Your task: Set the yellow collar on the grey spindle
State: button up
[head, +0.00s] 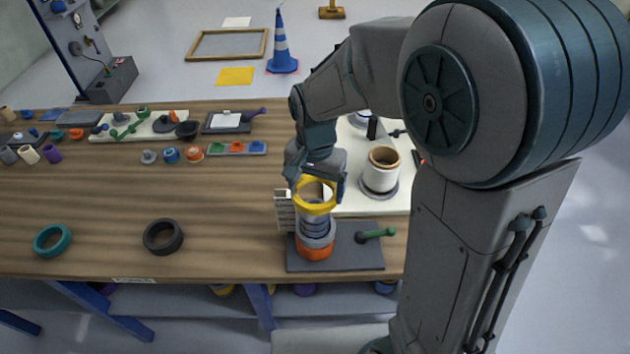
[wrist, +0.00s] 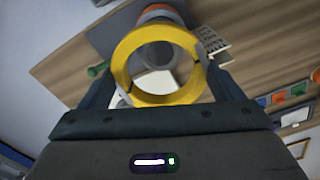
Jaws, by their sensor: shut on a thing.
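The yellow collar (head: 317,208) is a ring held in my gripper (head: 316,184), one finger on each side. In the wrist view the collar (wrist: 127,83) shows as a full ring between the fingers. The grey spindle (head: 315,228) stands upright with an orange base (head: 314,250) on a dark plate. In the head view the collar overlaps the spindle's upper end. In the wrist view the spindle shows behind the collar's upper edge, off from the ring's centre. I cannot tell whether the collar touches the spindle or how large the gap is.
The dark plate (head: 360,262) also bears a green-handled part (head: 376,234). Small parts line the back.

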jog(key=shift+f+b, duration=4.35)
jog(key=shift+f, duration=1.5)
jog(key=o, duration=0.8)
jog(key=shift+r, duration=0.15)
notch_tip(320, 180, up, 14)
jog(key=shift+f, duration=0.2)
jog(key=s+d+f+n+t, duration=0.1)
jog(key=s+d, duration=0.3)
jog(key=s+d+f+n+t, duration=0.1)
jog(key=s+d+n, duration=0.1)
jog(key=s+d, duration=0.2)
jog(key=s+d+f+n+t, duration=0.1)
jog(key=s+d, duration=0.3)
jog(key=shift+s+f+n, duration=0.1)
jog(key=shift+s+n, duration=0.15)
jog(key=shift+n, duration=0.15)
